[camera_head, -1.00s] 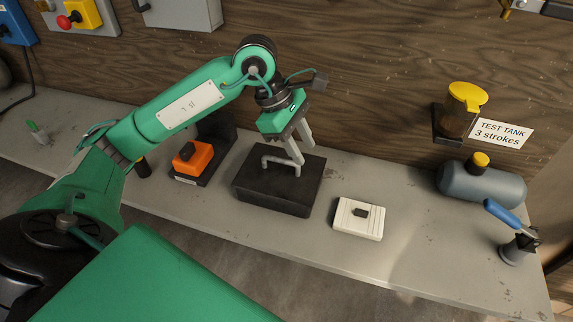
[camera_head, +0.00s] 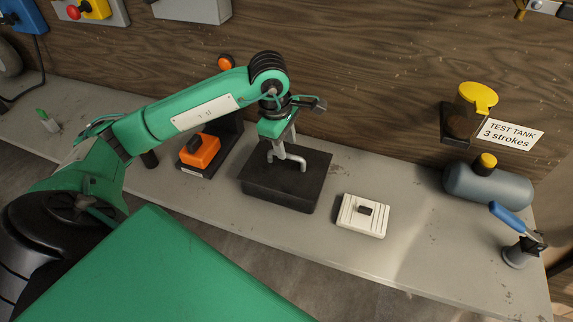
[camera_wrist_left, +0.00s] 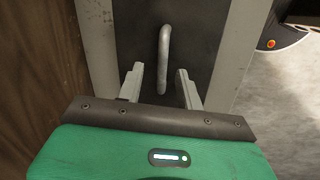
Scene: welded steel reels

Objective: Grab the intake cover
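A dark flat block (camera_head: 288,190) with a grey bent handle (camera_head: 290,160) on top sits on the bench. A white ribbed plate (camera_head: 349,222) with a small black knob lies to its right. No label shows which one is the intake cover. My left gripper (camera_head: 281,155) is pointed down over the dark block, at the handle. In the left wrist view, its two fingers (camera_wrist_left: 160,85) are open, one on each side of the handle (camera_wrist_left: 163,45), with gaps to it. My right gripper is not in view.
An orange box (camera_head: 201,150) on a dark stand is left of the block. A grey tank (camera_head: 490,187) with a yellow cap and a blue-handled clamp (camera_head: 512,218) are at the right. The wooden wall (camera_head: 380,90) stands close behind. The bench front near the white plate is clear.

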